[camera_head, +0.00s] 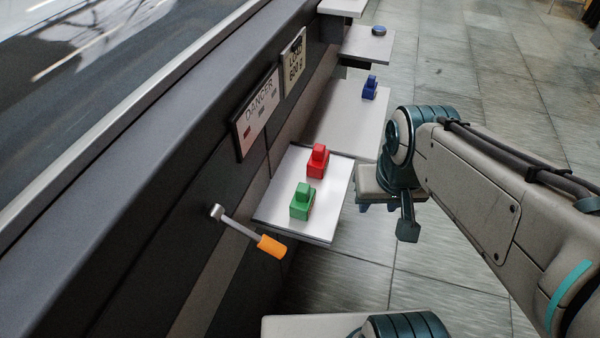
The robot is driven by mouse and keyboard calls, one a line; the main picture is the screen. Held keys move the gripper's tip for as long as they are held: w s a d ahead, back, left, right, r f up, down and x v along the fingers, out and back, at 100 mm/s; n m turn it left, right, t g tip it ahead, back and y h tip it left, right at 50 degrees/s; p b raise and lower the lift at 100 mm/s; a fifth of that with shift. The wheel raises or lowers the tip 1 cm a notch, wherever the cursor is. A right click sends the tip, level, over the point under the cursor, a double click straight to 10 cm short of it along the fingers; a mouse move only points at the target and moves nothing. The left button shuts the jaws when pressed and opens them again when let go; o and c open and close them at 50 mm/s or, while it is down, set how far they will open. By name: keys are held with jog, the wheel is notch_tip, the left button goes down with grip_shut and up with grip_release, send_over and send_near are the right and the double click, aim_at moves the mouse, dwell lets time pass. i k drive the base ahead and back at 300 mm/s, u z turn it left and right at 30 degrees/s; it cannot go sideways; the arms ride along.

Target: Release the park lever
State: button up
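The lever is a thin metal rod with an orange grip (271,245), fixed by a round pivot (217,212) to the dark machine side. It slants down to the right, its grip near the front corner of a light shelf. My gripper (378,208) hangs right of that shelf, well apart from the lever. Its two dark fingertips look spread and hold nothing that I can see. Part of the hand is hidden behind my own arm.
A red block (318,161) and a green block (302,201) stand on the near shelf (275,211). A blue block (370,87) stands on a shelf behind (340,110). A danger sign (257,110) is on the machine side. Open tiled floor lies to the right.

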aim_at(215, 214)
jog(key=k, duration=1)
jog(key=u, duration=0.45)
jog(key=i, duration=0.6)
jog(key=u, duration=0.1)
jog(key=k, duration=0.85)
jog(key=u, duration=0.55)
jog(key=i, duration=0.45)
jog(key=z, duration=0.05)
